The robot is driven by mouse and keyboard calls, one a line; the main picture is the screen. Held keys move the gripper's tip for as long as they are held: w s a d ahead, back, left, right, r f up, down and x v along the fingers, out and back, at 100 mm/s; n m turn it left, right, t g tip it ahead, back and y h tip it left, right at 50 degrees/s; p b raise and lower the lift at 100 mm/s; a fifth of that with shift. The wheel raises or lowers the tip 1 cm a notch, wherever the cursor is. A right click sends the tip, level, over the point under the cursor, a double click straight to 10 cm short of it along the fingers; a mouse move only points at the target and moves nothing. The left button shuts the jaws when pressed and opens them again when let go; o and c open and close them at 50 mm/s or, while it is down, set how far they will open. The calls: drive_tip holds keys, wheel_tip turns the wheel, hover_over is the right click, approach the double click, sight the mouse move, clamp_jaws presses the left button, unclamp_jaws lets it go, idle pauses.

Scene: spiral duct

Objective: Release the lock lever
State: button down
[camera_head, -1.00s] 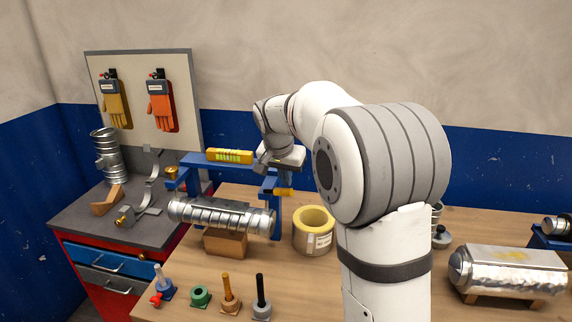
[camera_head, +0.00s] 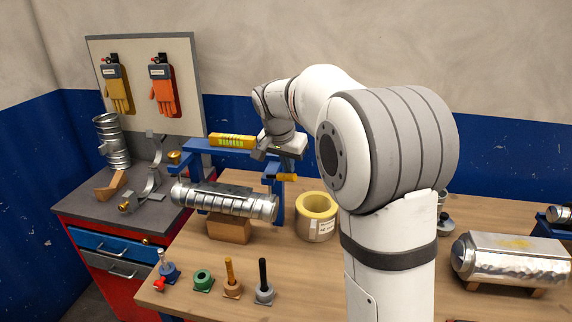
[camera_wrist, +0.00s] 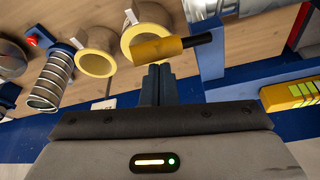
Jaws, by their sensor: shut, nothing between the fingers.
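A lever with a yellow-orange grip and a dark rod (camera_wrist: 157,49) sticks out from a blue post (camera_wrist: 206,50) in the wrist view; I take it for the lock lever. In the head view its orange grip (camera_head: 287,177) shows at the right end of the blue frame (camera_head: 200,153). My gripper (camera_wrist: 157,70) is shut and empty. Its fingertips appear just below the grip in the wrist view; I cannot tell whether they touch it. In the head view my gripper (camera_head: 262,154) is above the lever, its fingertips hard to make out.
A ribbed metal duct (camera_head: 222,202) lies on a wooden block below the frame. A yellow level (camera_head: 233,140) rests on the frame's top. A yellow-rimmed roll (camera_head: 317,217) stands to the right. Several small tools, one with a red knob (camera_head: 160,285), stand in front.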

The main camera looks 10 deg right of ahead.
drive_tip(key=shift+s+a+m+b, duration=0.1)
drive_tip(key=shift+s+m+b, duration=0.15)
drive_tip(key=shift+m, duration=0.25)
drive_tip(key=m, duration=0.1)
drive_tip(key=s+a+m+g+b, duration=0.1)
drive_tip(key=m+h, duration=0.1)
drive_tip(key=m, duration=0.1)
drive_tip(key=shift+s+a+f+g+b, duration=0.1)
drive_tip(key=shift+s+a+g+b, duration=0.1)
drive_tip(key=shift+a+g+b, duration=0.15)
drive_tip(key=a+m, duration=0.1)
drive_tip(key=m, duration=0.1)
drive_tip(key=s+a+m+g, duration=0.1)
drive_tip(key=m, duration=0.2)
drive_tip(key=shift+a+g, duration=0.25)
drive_tip(key=shift+a, duration=0.05)
drive_tip(key=shift+s+a+h, duration=0.1)
drive_tip(key=shift+a+h, duration=0.05)
drive_tip(key=shift+h, duration=0.15)
